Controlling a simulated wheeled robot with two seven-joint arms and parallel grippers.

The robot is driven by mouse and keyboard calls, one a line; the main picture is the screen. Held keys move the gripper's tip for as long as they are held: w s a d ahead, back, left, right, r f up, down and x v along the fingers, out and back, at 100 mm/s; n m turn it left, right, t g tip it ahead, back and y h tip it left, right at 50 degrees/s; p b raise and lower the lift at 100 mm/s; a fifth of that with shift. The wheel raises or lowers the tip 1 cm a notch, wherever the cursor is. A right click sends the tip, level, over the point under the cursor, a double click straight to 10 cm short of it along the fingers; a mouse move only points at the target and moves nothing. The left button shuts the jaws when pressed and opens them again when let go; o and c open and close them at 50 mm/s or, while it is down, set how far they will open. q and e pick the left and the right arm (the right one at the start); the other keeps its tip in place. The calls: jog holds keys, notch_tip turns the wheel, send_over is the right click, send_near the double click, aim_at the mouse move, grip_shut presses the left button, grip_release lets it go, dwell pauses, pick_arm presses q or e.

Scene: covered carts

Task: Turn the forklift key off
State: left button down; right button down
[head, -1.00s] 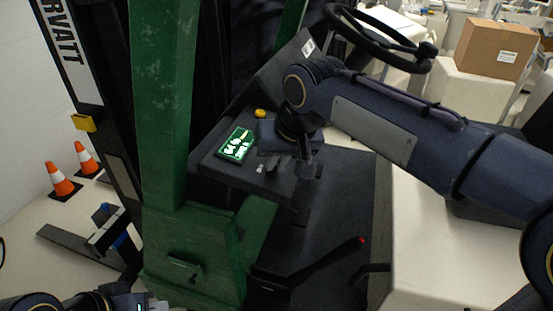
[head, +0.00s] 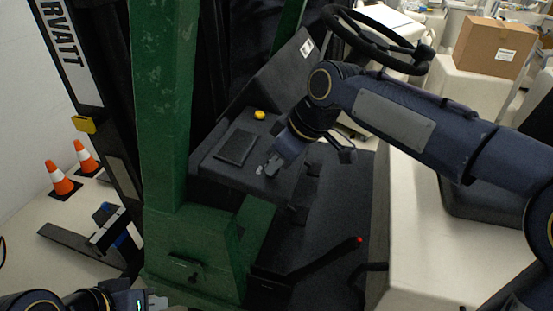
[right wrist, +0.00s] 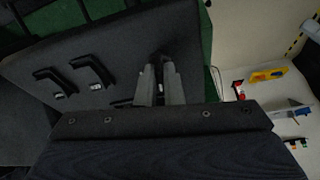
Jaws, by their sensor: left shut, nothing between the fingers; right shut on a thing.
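The forklift's dark console carries a display (head: 235,147), which is dark and unlit. The small key (head: 260,170) sits on the console just below and right of the display. My right gripper (head: 270,165) reaches down from the right and is shut on the key. In the right wrist view the closed fingers (right wrist: 158,80) point at the console surface, and the key between them is mostly hidden. My left gripper (head: 155,301) is shut and empty at the bottom left edge, far from the console.
A yellow button (head: 259,114) stands on the console behind the display. The green mast post (head: 165,110) rises left of it. The steering wheel (head: 375,40) is above my right arm. A red-tipped lever (head: 335,253) lies below. Orange cones (head: 62,178) stand at left.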

jog(key=shift+n+g+y, duration=0.3)
jog(key=shift+n, duration=0.8)
jog(key=c, duration=1.6)
grip_release()
jog(key=shift+o, duration=0.2)
jog(key=v, duration=0.7)
jog(key=shift+d+r, duration=0.15)
jog(key=shift+r, duration=0.25)
